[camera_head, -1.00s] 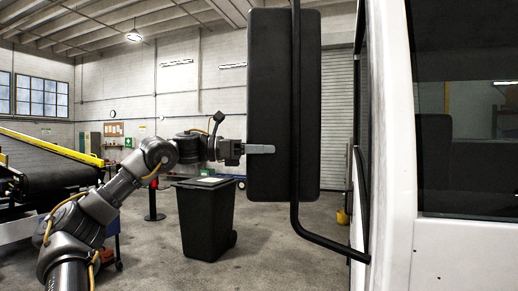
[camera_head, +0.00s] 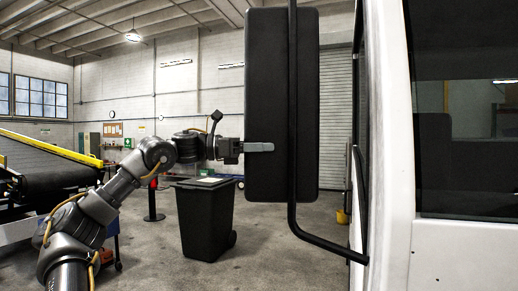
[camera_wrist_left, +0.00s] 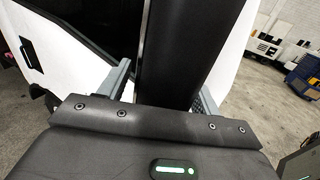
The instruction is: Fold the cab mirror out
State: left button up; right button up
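The cab mirror (camera_head: 268,105) is a tall black housing on a black tubular bracket (camera_head: 293,215) beside the white cab (camera_head: 402,200). My left gripper (camera_head: 258,147) is at the mirror's left edge, and one grey finger lies across its visible face. In the left wrist view, the mirror (camera_wrist_left: 178,60) stands between the two fingers of the gripper (camera_wrist_left: 163,85). A narrow light gap shows between the mirror and the left finger. Contact at the right finger is unclear. My right gripper is not in view.
A black wheeled bin (camera_head: 205,220) stands on the floor behind my left arm. A belt loader with a yellow rail (camera_head: 50,147) is at the left. The cab side closes off the right. Open floor lies between the bin and the cab.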

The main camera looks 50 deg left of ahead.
pick_arm(q)
jog(key=shift+w+f, duration=0.3)
jog(key=shift+w, duration=0.05)
jog(key=shift+b+v, duration=3.05)
jog(key=shift+v, duration=2.65)
jog(key=shift+s+d+r, duration=0.1)
jog(key=shift+d, duration=0.05)
